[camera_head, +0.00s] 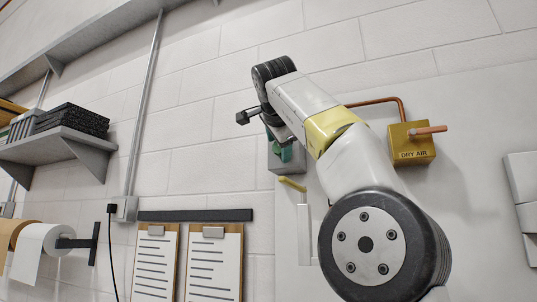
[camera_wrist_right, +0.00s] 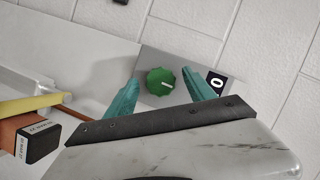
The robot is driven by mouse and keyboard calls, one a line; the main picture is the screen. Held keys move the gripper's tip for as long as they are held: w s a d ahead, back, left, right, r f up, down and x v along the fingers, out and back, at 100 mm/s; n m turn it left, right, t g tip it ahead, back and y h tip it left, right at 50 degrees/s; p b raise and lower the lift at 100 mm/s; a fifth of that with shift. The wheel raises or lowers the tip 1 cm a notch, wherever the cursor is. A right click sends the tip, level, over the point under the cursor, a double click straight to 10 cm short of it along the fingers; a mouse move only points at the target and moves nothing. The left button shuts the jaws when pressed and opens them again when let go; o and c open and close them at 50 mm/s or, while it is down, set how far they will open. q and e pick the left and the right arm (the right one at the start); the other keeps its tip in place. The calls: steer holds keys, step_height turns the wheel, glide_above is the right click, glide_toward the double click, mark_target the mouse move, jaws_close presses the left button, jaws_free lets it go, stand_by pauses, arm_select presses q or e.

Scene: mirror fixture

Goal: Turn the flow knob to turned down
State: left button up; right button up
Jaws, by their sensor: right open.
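The flow knob (camera_wrist_right: 160,81) is a round green ribbed knob with a pale mark, on a grey plate (camera_wrist_right: 165,55) in the right wrist view. A black label with a white "0" (camera_wrist_right: 215,83) is to its right. My right gripper (camera_wrist_right: 160,76) has two teal fingers, open, one on each side of the knob; gaps show between them and the knob. In the head view my right gripper (camera_head: 281,147) is in front of the grey wall box (camera_head: 288,166). My arm and fingers largely hide the knob there. My left gripper is not in view.
A yellow box marked "DRY AIR" (camera_head: 412,153) with an orange lever (camera_head: 428,130) and copper pipe is right of my arm. A yellow handle (camera_head: 292,184) is just below the grey box. Clipboards (camera_head: 213,265), a paper roll (camera_head: 42,246) and a shelf (camera_head: 70,145) are left.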

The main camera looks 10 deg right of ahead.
steer(key=v, duration=0.7)
steer(key=shift+s, duration=0.3)
